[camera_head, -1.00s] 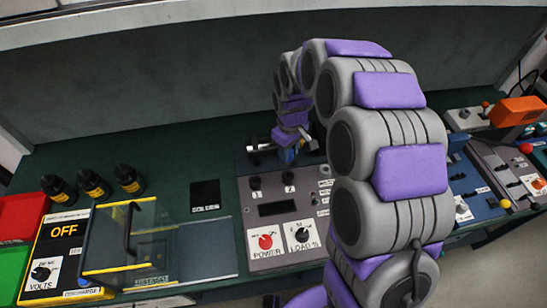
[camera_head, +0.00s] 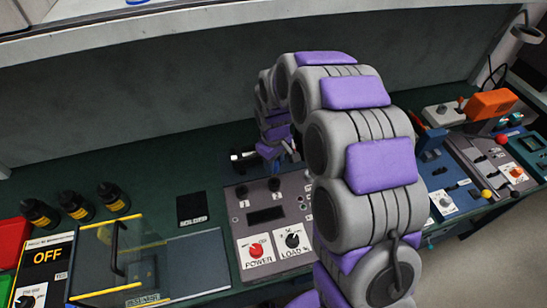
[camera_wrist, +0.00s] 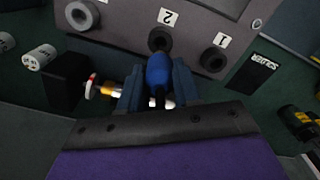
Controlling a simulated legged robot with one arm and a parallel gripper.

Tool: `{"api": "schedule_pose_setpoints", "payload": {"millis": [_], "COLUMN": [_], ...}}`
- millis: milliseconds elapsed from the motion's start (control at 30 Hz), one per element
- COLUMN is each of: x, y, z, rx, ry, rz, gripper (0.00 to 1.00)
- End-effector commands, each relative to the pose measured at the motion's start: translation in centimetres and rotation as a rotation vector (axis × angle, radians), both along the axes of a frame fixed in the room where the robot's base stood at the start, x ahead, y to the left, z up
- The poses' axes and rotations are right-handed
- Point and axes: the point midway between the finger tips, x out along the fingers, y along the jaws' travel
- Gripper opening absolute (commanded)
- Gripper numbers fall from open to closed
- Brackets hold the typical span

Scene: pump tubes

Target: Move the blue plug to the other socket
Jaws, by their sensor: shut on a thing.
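In the wrist view my gripper (camera_wrist: 157,82) is shut on the blue plug (camera_wrist: 158,69), with a finger on either side. The plug points at the panel. Its front end lies close to the dark round socket marked 2 (camera_wrist: 160,38); I cannot tell whether they touch. The socket marked 1 (camera_wrist: 213,60) is to the right, empty. In the head view socket 1 (camera_head: 241,193) and socket 2 (camera_head: 274,184) show on the grey panel (camera_head: 262,235). There my gripper (camera_head: 273,150) is behind the panel, and the plug is mostly hidden by my arm.
A white-and-orange fitting (camera_wrist: 105,90) and a black block (camera_wrist: 65,82) lie left of the gripper in the wrist view. In the head view a clear box with a black handle (camera_head: 115,250) and several black bottles (camera_head: 75,205) stand left. Other equipment (camera_head: 490,150) stands right.

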Motion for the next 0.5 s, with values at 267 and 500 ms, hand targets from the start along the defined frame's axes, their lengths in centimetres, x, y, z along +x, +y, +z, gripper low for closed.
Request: {"api": "schedule_pose_setpoints", "payload": {"millis": [267,500], "x": [0.0,-0.1], "y": [0.0,0.0], "z": [-2.4,-3.2], "rx": [0.0,0.0], "ry": [0.0,0.0], "rz": [0.0,0.0], "gripper": [0.0,0.0]}}
